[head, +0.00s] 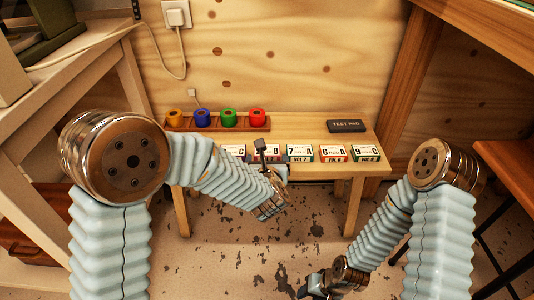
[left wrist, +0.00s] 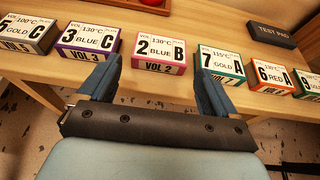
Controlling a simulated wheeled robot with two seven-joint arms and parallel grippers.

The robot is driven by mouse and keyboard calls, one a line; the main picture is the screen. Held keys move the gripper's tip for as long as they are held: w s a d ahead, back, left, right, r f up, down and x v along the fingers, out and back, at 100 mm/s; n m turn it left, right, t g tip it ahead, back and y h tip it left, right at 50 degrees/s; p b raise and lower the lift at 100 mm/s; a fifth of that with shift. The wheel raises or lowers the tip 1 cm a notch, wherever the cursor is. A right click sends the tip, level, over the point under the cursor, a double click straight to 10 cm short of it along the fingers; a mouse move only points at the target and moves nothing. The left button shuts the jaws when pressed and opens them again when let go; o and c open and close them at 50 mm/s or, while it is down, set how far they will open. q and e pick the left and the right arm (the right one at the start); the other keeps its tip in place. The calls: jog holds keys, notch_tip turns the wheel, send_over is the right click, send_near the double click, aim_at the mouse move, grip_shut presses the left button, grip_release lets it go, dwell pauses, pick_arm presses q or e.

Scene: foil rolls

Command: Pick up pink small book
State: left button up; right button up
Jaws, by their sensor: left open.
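The pink small book (left wrist: 160,52) is a box-like book with a white top marked "2 BLUE B" and a pink front marked "VOL 2". It lies in a row of similar books on the wooden table. In the head view the book (head: 268,150) is partly hidden by my left gripper (head: 272,165). In the left wrist view my left gripper (left wrist: 158,72) is open and empty, with its two blue fingers pointing toward the book, one to each side of it. My right gripper (head: 316,284) is low at the bottom of the head view, away from the table; its jaws are unclear.
A purple book (left wrist: 88,42) lies left of the pink one and a teal book (left wrist: 222,66) right of it, with small gaps. A dark test pad (head: 346,126) lies behind at the right. A wooden rack (head: 215,124) holds coloured rolls at the back left.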

aim_at(267, 155)
pick_arm(q)
jog(key=x, duration=0.5)
jog(key=shift+w+f, duration=0.25)
jog(key=shift+f, duration=0.15)
jog(key=c, duration=0.7)
